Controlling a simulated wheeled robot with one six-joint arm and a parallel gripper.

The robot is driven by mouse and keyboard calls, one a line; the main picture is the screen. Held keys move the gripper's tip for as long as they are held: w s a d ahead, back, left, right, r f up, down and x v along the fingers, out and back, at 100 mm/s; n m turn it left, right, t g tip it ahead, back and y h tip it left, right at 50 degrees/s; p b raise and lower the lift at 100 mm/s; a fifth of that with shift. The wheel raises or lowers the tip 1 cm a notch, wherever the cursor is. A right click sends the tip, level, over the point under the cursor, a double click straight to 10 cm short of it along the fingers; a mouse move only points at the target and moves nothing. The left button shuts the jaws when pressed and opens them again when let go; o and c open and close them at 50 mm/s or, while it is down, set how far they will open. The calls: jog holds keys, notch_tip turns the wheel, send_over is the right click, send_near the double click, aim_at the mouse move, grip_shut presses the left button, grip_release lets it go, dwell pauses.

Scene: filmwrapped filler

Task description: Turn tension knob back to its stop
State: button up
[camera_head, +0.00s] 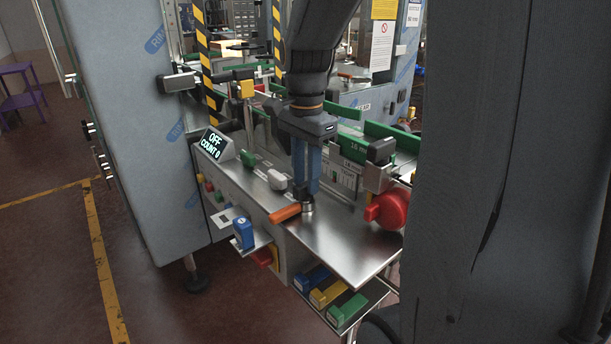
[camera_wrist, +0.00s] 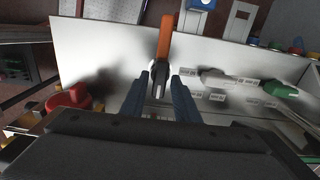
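My gripper (camera_head: 306,190) points straight down over the metal plate, its two blue fingers apart. In the wrist view my gripper (camera_wrist: 159,88) has one finger on each side of a small metal hub (camera_wrist: 158,78). An orange handle (camera_head: 285,213) runs out from this hub to the left in the head view; in the wrist view the handle (camera_wrist: 164,38) points up. I cannot tell whether the fingers touch the hub. A large red knob (camera_head: 388,208) sits at the plate's right side, apart from my gripper. No label legible here tells which is the tension knob.
A display (camera_head: 215,145) reads OFF, COUNT 0. A white knob (camera_head: 277,179) and a green knob (camera_head: 248,158) stand behind the hub. A blue block (camera_head: 243,233) sits on a small front bracket. Blue, yellow and green blocks lie on a shelf (camera_head: 372,296) below the plate.

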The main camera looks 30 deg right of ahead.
grip_shut()
